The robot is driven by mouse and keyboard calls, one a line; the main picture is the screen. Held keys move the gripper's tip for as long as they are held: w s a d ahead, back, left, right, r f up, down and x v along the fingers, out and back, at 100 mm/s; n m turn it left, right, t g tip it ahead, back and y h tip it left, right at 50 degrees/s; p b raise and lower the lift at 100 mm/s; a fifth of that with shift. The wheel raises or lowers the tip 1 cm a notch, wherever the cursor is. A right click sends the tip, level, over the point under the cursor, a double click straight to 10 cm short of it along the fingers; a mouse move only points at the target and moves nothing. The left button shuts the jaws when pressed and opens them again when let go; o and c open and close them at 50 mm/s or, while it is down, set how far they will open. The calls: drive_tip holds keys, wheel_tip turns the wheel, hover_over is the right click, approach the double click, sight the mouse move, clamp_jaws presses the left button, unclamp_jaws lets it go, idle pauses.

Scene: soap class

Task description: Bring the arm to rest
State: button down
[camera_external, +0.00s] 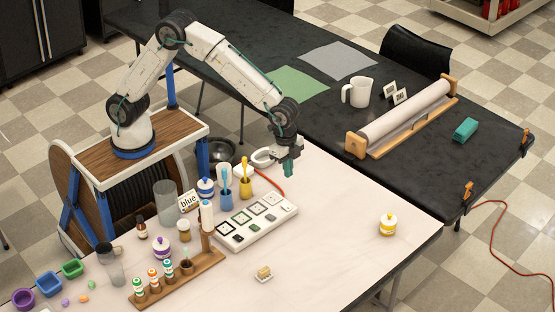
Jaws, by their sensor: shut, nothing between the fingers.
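My gripper (288,172) points down above the back part of that table. It is shut, with nothing held in it. A white dish (263,157) lies close to its left. A white tray with dark squares (243,232) lies below and to the left of it.
A yellow jar (388,224) stands alone at the right. The dark table (330,100) holds a paper roll (403,112) and white pitcher (358,92).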

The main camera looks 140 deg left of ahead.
drive_tip(key=s+d+r, duration=0.5)
drive_tip(key=s+d, duration=0.2)
drive_tip(key=s, duration=0.7)
drive_tip(key=s+d+r, duration=0.4)
drive_tip(key=s+d, duration=0.3)
drive_tip(key=s, duration=0.7)
drive_tip(key=s+d+r, duration=0.5)
drive_tip(key=s+d, duration=0.3)
drive_tip(key=s, duration=0.6)
drive_tip(key=shift+r, duration=0.3)
